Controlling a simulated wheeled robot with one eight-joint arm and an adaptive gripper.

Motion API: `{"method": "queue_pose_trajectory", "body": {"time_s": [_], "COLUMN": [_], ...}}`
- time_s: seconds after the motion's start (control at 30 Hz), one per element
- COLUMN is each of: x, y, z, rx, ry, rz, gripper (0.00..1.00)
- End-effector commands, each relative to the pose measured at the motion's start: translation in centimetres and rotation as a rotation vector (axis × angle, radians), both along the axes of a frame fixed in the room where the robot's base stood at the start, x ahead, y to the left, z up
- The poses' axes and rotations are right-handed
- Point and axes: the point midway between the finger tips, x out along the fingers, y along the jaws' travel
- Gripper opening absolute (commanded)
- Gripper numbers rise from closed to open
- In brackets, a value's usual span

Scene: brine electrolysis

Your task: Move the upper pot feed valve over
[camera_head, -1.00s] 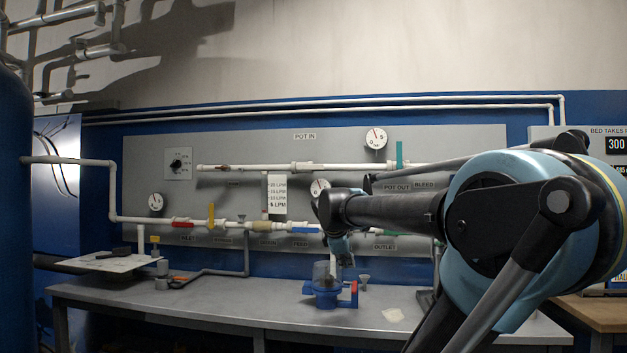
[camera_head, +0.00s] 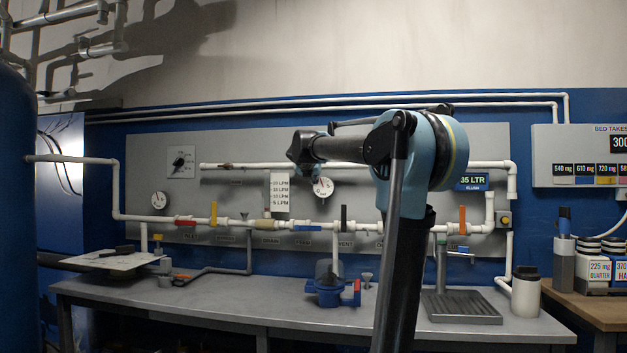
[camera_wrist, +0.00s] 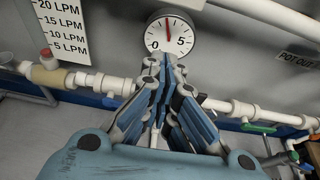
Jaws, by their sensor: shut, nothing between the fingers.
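An upper white pipe (camera_head: 265,166) crosses the grey panel. A small dark red handle (camera_head: 225,165) lies along its left part. A blue handle (camera_head: 307,228) lies along the lower pipe, above a label that seems to read FEED. I cannot tell for certain which is the upper pot feed valve. My gripper (camera_head: 302,172) is raised in front of the panel, left of the round gauge (camera_head: 322,187), its fingers small and dark there. In the wrist view my gripper (camera_wrist: 165,65) is shut and empty, its tips just below the gauge (camera_wrist: 170,35) in the picture.
The lower pipe (camera_head: 265,224) carries a red (camera_head: 185,222), a yellow (camera_head: 213,213), a black (camera_head: 343,218) and an orange handle (camera_head: 462,220). My arm hides part of the panel's right side.

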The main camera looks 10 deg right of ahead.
Motion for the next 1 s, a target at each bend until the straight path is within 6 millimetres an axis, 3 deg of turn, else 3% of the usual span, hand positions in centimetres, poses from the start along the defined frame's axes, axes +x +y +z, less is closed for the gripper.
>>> {"method": "queue_pose_trajectory", "body": {"time_s": [0.4,0.7,1.0], "x": [6.4,6.3,6.2], "y": [-2.2,-2.1,-2.1], "z": [-2.4,1.1,1.7], "rx": [0.002,0.003,0.003], "ry": [0.000,0.000,0.000], "rz": [-0.004,-0.002,-0.002], "gripper": [0.00,0.00,0.00]}}
